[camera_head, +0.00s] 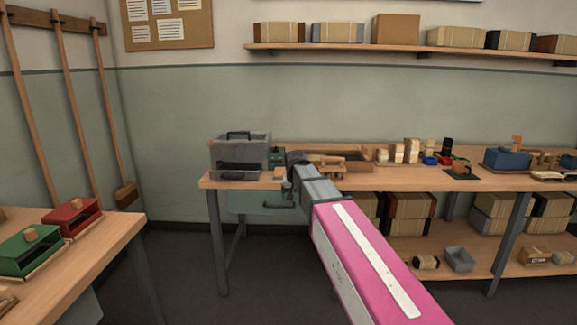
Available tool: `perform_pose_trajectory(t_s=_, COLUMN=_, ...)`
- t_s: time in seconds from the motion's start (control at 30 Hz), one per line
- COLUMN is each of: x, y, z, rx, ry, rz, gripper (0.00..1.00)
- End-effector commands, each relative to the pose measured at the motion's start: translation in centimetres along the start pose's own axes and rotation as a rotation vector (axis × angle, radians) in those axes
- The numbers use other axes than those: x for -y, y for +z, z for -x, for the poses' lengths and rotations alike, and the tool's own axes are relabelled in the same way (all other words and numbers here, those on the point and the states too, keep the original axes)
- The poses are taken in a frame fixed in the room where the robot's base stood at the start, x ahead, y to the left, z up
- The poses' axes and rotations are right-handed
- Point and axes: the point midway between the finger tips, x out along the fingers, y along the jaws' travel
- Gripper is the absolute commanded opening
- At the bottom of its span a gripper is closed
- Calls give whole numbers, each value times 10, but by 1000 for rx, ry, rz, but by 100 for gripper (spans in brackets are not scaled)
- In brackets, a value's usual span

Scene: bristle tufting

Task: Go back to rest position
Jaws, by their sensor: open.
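My pink and grey arm reaches from the lower right up to the workbench (470,180). My gripper (296,158) is at its far end, over the bench's left part, just right of a grey metal box (240,152) with a dark handle. It is open, and I see nothing held in it. It is small and seen from behind, so its fingertips are hard to make out. I cannot tell whether it touches anything on the bench.
Wooden fixtures (340,163), pale blocks (411,150) and a blue bin (506,159) stand on the bench. A green box (30,250) and a red box (72,217) sit on the left table (105,245). Floor between the tables is clear.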

Motion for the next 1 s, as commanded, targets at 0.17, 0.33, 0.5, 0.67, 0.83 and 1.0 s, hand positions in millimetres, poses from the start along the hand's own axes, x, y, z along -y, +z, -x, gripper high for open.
perform_pose_trajectory(t_s=0.17, x=-46, y=67, z=-51, rx=67, ry=5, rz=5, gripper=86)
perform_pose_trajectory(t_s=0.33, x=-86, y=132, z=-92, rx=132, ry=3, rz=12, gripper=86)
perform_pose_trajectory(t_s=0.5, x=-120, y=200, z=-124, rx=197, ry=-5, rz=15, gripper=86)
perform_pose_trajectory(t_s=0.67, x=-144, y=255, z=-143, rx=247, ry=-17, rz=15, gripper=86)
perform_pose_trajectory(t_s=0.83, x=-157, y=290, z=-153, rx=278, ry=-25, rz=16, gripper=86)
perform_pose_trajectory(t_s=1.0, x=-161, y=298, z=-156, rx=285, ry=-29, rz=17, gripper=86)
